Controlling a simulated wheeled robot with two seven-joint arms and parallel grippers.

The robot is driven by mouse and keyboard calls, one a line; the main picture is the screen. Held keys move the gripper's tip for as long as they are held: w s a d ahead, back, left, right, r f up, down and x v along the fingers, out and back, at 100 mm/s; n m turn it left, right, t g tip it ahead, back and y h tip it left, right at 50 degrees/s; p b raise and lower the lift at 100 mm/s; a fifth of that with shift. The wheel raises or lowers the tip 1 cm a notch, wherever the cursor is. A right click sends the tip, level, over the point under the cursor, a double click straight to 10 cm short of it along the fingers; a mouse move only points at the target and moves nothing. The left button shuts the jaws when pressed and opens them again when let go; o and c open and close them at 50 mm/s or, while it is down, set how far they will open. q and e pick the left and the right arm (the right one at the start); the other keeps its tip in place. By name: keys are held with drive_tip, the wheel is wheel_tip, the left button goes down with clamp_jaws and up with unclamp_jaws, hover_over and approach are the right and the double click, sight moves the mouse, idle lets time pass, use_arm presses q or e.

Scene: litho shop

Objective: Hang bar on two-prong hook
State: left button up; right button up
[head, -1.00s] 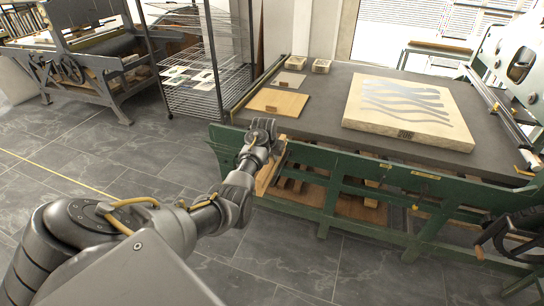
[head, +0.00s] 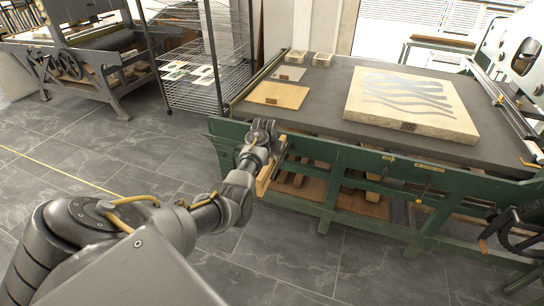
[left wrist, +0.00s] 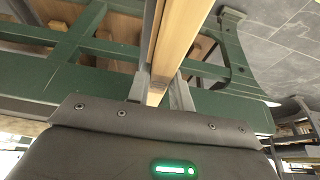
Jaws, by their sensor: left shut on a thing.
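The bar (left wrist: 183,35) is a pale wooden strip. In the left wrist view it runs from between the fingers up out of the picture. In the head view part of it (head: 265,178) shows beside my left gripper (head: 272,145), against the front left of the green press frame. My left gripper (left wrist: 163,95) is shut on the bar, with one grey finger on each side. I cannot make out the two-prong hook for certain in either view. My right gripper is not in view.
The green press frame (head: 335,160) carries a grey bed (head: 325,90) with a pale stone slab (head: 412,103) and wooden boards (head: 278,95). A wire rack (head: 190,45) stands behind. Grey tiled floor (head: 130,150) is clear at the left. A black handwheel (head: 512,232) sticks out at the right.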

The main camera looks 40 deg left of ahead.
use_arm(q)
drive_tip(key=o, duration=1)
drive_tip(key=shift+r, duration=0.1)
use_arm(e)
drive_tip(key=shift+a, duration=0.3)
use_arm(q)
drive_tip(key=shift+s+r, duration=0.15)
drive_tip(key=shift+r, duration=0.25)
drive_tip(key=v, duration=1)
drive_tip(key=shift+p, duration=0.35)
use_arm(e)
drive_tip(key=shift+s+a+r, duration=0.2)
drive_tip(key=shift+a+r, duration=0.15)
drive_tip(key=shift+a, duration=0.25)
use_arm(q)
drive_tip(key=shift+d+f, duration=0.1)
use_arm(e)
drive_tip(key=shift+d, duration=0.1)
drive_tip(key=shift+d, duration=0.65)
